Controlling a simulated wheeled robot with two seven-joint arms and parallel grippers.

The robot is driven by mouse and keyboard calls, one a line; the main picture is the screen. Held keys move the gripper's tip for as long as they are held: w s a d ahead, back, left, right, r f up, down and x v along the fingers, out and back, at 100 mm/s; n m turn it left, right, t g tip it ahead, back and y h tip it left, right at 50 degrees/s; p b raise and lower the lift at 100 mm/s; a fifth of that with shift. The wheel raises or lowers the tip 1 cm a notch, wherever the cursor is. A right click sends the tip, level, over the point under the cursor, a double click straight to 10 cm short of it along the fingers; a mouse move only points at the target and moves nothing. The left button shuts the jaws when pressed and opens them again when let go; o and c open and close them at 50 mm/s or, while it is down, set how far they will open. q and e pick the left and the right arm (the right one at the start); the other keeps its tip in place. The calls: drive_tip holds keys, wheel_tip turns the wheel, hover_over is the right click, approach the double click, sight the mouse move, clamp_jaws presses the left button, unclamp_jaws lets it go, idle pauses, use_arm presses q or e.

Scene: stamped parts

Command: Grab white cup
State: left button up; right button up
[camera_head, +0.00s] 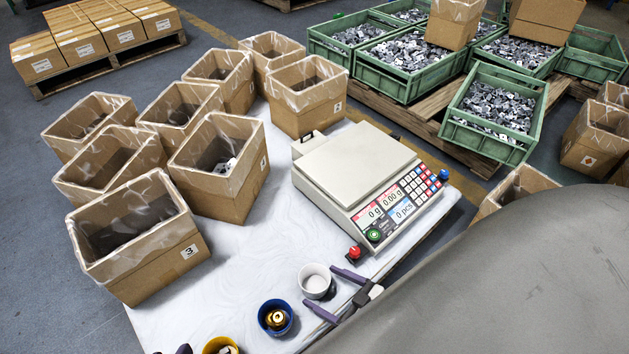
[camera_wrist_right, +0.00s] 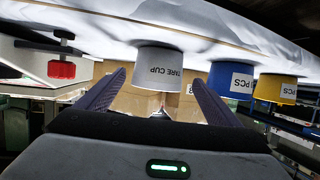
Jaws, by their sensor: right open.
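The white cup (camera_head: 314,281) stands upright on the white table near its front edge. In the right wrist view the cup (camera_wrist_right: 157,68) appears upside down, labelled "TARE CUP". My right gripper (camera_head: 319,286) is open, its two purple fingers pointing at the cup from the right. In the wrist view the right gripper (camera_wrist_right: 157,80) has its fingertips on either side of the cup's outline. I cannot tell if they touch it. A small dark tip at the bottom edge of the head view may be my left gripper (camera_head: 184,349); its jaws are out of view.
A blue cup (camera_head: 275,317) and a yellow cup (camera_head: 220,346) stand left of the white cup. Lined cardboard boxes (camera_head: 160,265) crowd the table's left. Green crates (camera_head: 400,85) of metal parts stand beyond.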

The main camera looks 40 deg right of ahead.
sight(304, 276)
drive_tip(key=b+x, duration=0.2)
drive_tip(key=x, duration=0.2)
drive_tip(key=shift+d+f, duration=0.15)
drive_tip(key=shift+f, duration=0.1)
drive_tip(key=shift+w, duration=0.45)
use_arm(q)
drive_tip(key=shift+w+d+r+t+h, duration=0.1)
drive_tip(key=shift+d+r+t+h, duration=0.1)
drive_tip(key=shift+d+r+h, duration=0.25)
drive_tip(key=shift+d+r+t+h, duration=0.15)
drive_tip(key=shift+d+r+t, duration=0.05)
drive_tip(key=shift+r, duration=0.45)
use_arm(e)
drive_tip(key=c, duration=1.1)
